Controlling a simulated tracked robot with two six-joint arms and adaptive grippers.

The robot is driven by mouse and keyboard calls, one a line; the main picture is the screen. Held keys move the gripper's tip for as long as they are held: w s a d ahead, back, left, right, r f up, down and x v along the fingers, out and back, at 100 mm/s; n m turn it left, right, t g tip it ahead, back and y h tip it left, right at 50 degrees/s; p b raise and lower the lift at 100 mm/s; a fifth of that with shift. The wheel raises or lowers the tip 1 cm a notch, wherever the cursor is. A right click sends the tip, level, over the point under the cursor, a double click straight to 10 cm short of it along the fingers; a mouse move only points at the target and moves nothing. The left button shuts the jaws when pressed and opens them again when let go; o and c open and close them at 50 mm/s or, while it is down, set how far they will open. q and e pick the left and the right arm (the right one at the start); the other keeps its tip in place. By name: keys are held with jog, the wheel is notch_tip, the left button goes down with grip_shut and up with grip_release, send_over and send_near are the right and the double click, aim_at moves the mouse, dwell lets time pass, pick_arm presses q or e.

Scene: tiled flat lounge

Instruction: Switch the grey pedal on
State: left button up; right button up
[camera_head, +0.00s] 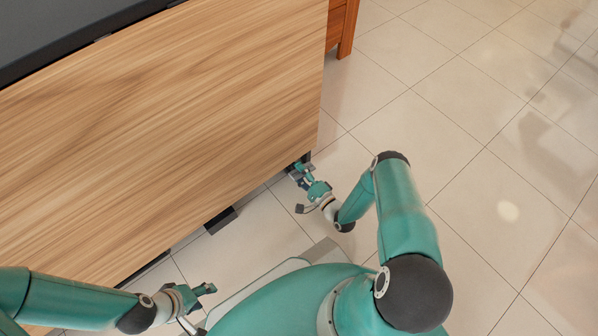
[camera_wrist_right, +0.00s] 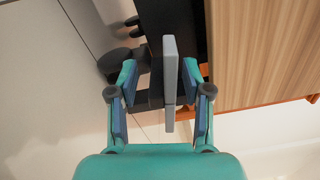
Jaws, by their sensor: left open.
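The grey pedal (camera_wrist_right: 169,75) shows in the right wrist view as a narrow light-grey bar, seen nearly edge-on, beside a dark upright post. My right gripper (camera_wrist_right: 162,100) is open, with one finger on each side of the pedal's lower part. Gaps show between the pedal and both fingers. In the head view my right gripper (camera_head: 299,172) is low at the corner of the wooden panel, and the pedal is hard to make out there. My left gripper (camera_head: 205,290) is open and empty at the lower left, away from the pedal.
A large wood-grain panel (camera_head: 165,120) with a dark top (camera_head: 60,30) fills the upper left. A dark foot (camera_head: 220,220) sticks out under its lower edge. Reddish-brown wooden furniture (camera_head: 342,28) stands behind. The tiled floor (camera_head: 480,180) on the right is clear.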

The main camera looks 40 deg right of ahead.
jog(key=shift+d, duration=0.1)
grip_shut()
jog(key=n, duration=0.5)
jog(key=shift+f, duration=0.25)
jog(key=shift+o, duration=0.7)
grip_release()
jog(key=shift+s, duration=0.1)
jog(key=s, duration=0.7)
jog(key=shift+s+d, duration=0.2)
